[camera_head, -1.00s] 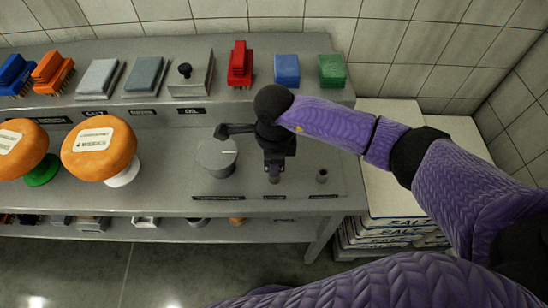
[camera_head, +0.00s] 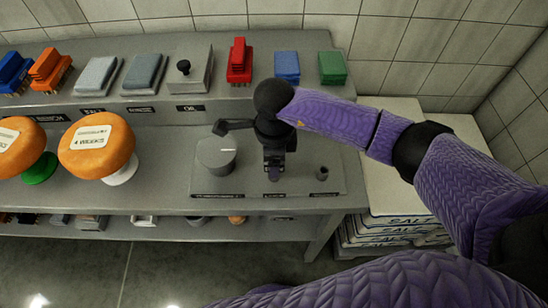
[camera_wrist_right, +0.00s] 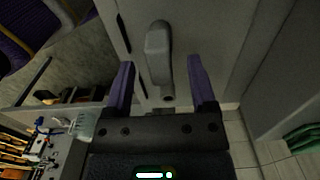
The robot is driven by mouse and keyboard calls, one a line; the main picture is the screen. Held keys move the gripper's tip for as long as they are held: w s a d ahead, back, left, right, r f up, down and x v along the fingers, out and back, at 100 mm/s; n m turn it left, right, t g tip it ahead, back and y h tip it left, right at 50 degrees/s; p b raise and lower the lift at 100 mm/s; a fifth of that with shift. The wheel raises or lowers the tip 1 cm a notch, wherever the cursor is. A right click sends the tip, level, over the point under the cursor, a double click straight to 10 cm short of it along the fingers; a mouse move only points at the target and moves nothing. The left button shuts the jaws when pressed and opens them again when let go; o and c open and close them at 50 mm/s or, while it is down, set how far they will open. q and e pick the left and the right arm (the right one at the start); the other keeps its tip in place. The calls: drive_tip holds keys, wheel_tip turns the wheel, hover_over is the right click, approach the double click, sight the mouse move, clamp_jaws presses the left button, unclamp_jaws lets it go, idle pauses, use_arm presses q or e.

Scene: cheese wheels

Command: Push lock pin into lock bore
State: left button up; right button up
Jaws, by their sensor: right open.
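My right gripper (camera_head: 274,167) is over the grey panel (camera_head: 245,190) at the right of the table. In the right wrist view its two fingers (camera_wrist_right: 160,72) are open, one on each side of a grey elongated piece (camera_wrist_right: 158,45) with a rounded end, apart from it. A small cylinder (camera_wrist_right: 168,97) shows near that piece's lower end. In the head view a small grey piece (camera_head: 274,175) shows just below the gripper. A short post with a dark top (camera_head: 322,173) stands to its right. I cannot tell which is the lock pin or the bore. My left gripper is not in view.
A round grey dial (camera_head: 216,155) stands left of the gripper on the panel. Orange cheese wheels (camera_head: 97,146) on stands are farther left. Brushes, blocks and a red brush (camera_head: 239,62) line the back shelf.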

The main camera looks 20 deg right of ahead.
wheel_tip(320, 180, up, 8)
drive_tip(key=shift+r+p, duration=0.2)
drive_tip(key=shift+p, duration=0.25)
